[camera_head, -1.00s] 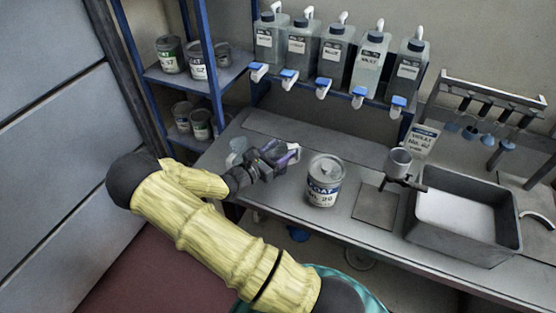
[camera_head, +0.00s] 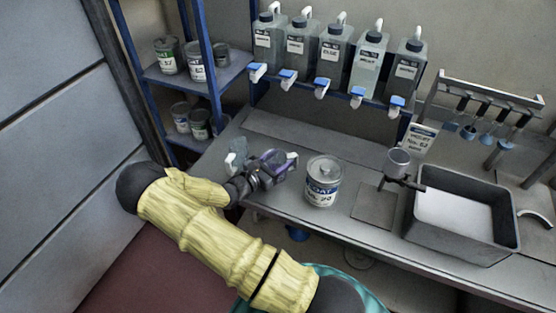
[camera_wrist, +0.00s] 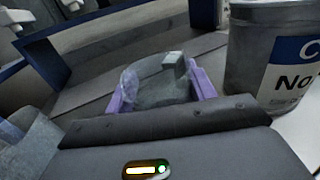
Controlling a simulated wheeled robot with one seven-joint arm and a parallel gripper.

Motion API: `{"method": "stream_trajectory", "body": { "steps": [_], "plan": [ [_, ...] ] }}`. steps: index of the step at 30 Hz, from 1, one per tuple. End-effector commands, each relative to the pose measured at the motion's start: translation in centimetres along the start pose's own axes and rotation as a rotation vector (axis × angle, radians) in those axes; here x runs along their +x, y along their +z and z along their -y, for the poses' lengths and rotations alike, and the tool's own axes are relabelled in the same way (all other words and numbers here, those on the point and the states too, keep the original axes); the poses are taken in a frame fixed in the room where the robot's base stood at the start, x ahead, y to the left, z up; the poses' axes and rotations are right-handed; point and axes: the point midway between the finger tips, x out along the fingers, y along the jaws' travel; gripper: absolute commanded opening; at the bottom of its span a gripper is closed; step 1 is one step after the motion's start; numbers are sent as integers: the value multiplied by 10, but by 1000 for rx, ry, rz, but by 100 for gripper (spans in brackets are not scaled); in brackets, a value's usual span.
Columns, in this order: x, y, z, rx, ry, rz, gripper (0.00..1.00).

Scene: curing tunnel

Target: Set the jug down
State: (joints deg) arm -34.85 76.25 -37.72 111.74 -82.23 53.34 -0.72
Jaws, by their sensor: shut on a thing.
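My gripper (camera_head: 279,163) is low over the bench, left of the grey can. In the wrist view its purple fingers (camera_wrist: 162,92) are shut on a small clear jug (camera_wrist: 160,80), which sits between them. In the head view the gripper mostly hides this jug. I cannot tell whether its base touches the bench (camera_head: 284,132). A second clear vessel (camera_head: 237,152) stands just left of my gripper; it also shows at the left edge of the wrist view (camera_wrist: 30,145).
A lidded grey can (camera_head: 323,181) stands close right of my gripper. Further right are a dark square pad (camera_head: 376,206), a metal cup on a stand (camera_head: 398,161) and a grey tub (camera_head: 463,247). Tap bottles (camera_head: 333,50) line the back; a blue shelf (camera_head: 204,86) stands left.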

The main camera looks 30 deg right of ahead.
Motion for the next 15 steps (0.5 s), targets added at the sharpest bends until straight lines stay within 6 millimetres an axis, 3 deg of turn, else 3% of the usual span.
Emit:
{"method": "stream_trajectory", "body": {
  "steps": [1, 2, 5, 15],
  "plan": [
    [0, -2, 0, 0, 0, 1, 25],
    [0, -2, 0, 0, 0, 0, 57],
    [0, -1, 0, 0, 0, 0, 77],
    [0, 1, 0, 0, 0, 0, 77]
  ]
}}
